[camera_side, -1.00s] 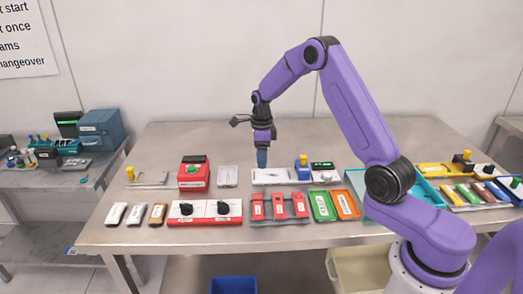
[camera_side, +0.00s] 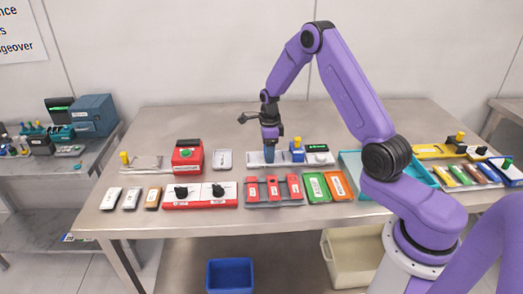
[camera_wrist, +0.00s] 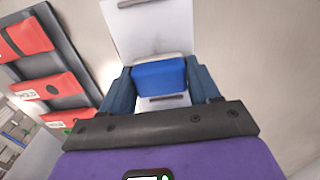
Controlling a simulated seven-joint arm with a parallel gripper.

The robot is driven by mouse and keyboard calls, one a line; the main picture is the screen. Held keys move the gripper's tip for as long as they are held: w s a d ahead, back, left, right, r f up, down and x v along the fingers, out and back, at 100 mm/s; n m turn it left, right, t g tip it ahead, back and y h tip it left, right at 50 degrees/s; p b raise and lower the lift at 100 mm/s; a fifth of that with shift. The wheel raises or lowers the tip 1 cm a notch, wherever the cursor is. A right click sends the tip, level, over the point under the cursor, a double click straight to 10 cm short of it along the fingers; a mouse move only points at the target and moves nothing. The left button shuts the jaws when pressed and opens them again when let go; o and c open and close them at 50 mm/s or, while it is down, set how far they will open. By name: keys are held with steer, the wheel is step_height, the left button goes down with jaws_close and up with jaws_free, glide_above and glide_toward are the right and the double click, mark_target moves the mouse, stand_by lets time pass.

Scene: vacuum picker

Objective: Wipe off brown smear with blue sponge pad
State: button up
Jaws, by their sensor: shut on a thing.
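My gripper (camera_side: 271,152) is over the left part of a white plate (camera_side: 254,159) at the back of the table row. In the wrist view my gripper (camera_wrist: 160,88) is shut on the blue sponge pad (camera_wrist: 160,75), a blue block with a pale far edge, held between two blue fingers. The white plate (camera_wrist: 150,35) extends beyond and below the pad in that view. I cannot tell whether the pad touches the plate. The brown smear does not show in either view; the pad and fingers hide part of the plate.
A blue block with a yellow knob (camera_side: 297,150) and a device with a green display (camera_side: 317,148) stand just right of my gripper. A rack of red pieces (camera_side: 272,188) lies in front. The table behind is clear.

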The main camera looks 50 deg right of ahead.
mark_target(255, 158)
steer(key=shift+s+d, duration=0.9)
steer(key=shift+s, duration=0.05)
steer(key=shift+w+a, duration=2.55)
steer(key=shift+a, duration=0.05)
step_height(255, 158, up, 8)
steer(key=shift+s+d, duration=0.1)
